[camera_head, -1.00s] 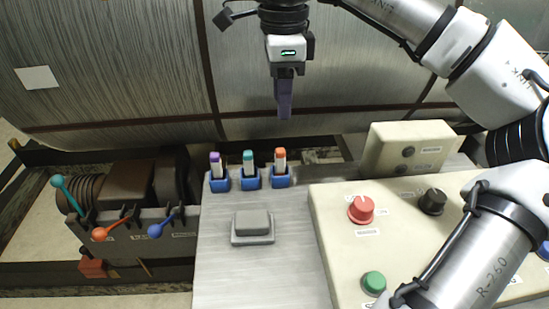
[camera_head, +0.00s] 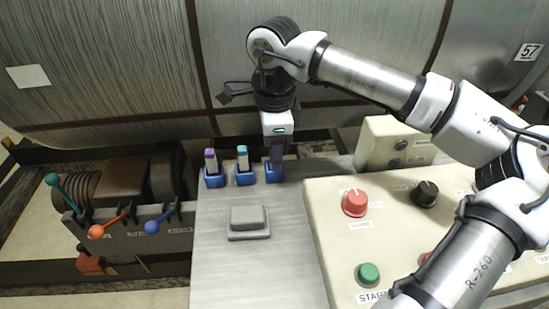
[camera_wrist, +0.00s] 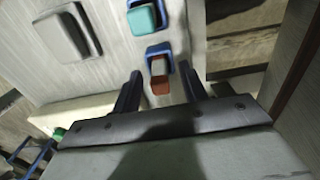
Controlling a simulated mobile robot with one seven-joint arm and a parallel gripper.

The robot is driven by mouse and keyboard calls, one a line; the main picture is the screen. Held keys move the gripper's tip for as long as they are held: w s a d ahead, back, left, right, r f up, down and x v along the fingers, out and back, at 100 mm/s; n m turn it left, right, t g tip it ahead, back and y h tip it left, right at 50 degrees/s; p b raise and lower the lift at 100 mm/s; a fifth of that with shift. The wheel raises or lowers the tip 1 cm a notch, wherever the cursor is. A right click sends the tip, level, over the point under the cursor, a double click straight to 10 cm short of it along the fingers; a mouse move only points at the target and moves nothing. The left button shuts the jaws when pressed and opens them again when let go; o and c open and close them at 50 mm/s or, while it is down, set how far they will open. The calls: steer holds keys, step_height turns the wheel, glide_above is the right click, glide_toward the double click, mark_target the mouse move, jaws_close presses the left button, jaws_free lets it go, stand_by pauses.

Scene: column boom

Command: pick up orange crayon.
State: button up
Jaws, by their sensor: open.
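The orange crayon (camera_wrist: 160,84) stands in a blue holder (camera_wrist: 158,49) and is seen nearly end-on in the wrist view. In the head view my gripper hides the crayon, and only the rightmost blue holder (camera_head: 274,175) shows. My gripper (camera_head: 277,158) points down over that holder. In the wrist view the open gripper (camera_wrist: 161,76) has one finger to each side of the crayon, with gaps on both sides. I cannot tell how deep the fingertips reach.
A teal crayon (camera_head: 242,158) and a purple crayon (camera_head: 210,161) stand in holders to the left. A grey block (camera_head: 248,220) lies in front. A cream control box (camera_head: 330,215) with knobs stands at right. A large drum (camera_head: 110,70) stands behind.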

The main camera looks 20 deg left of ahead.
jaws_close()
steer(key=shift+r, duration=0.1)
stand_by(0.3)
